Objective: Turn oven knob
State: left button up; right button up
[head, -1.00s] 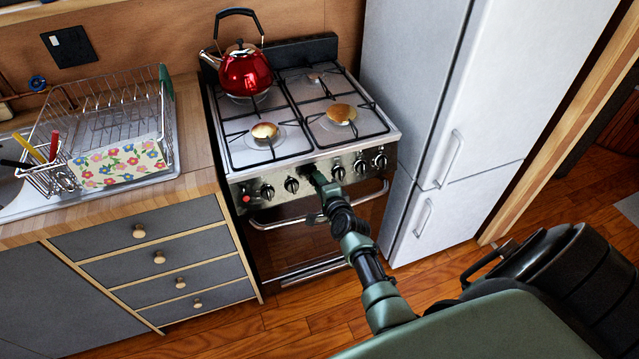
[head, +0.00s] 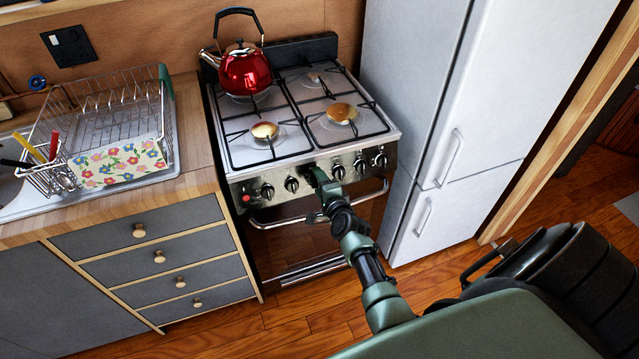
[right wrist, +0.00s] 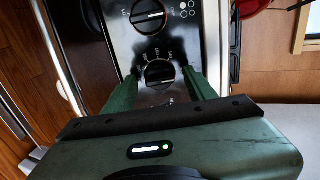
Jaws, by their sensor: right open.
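The oven (head: 300,235) has a front panel with a row of black knobs. My right gripper (head: 313,172) reaches the middle of that panel and hides part of it in the head view. In the right wrist view, a black knob (right wrist: 159,73) sits between the two green fingers of my open right gripper (right wrist: 160,80). I cannot tell whether the fingers touch it. Another knob (right wrist: 148,17) lies beyond it, outside the fingers. A knob to the gripper's left (head: 291,184) and one to its right (head: 338,173) show in the head view. My left gripper is not in view.
A red kettle (head: 245,72) stands on the back left of the hob (head: 290,105). The oven handle (head: 270,222) runs below the knobs, under my right arm. A fridge (head: 425,95) stands to the right, and a wooden counter (head: 192,125) with a dish rack (head: 115,110) to the left.

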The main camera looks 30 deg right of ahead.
jog(key=v, duration=0.7)
jog(key=shift+s, duration=0.35)
jog(key=shift+a+r, duration=0.1)
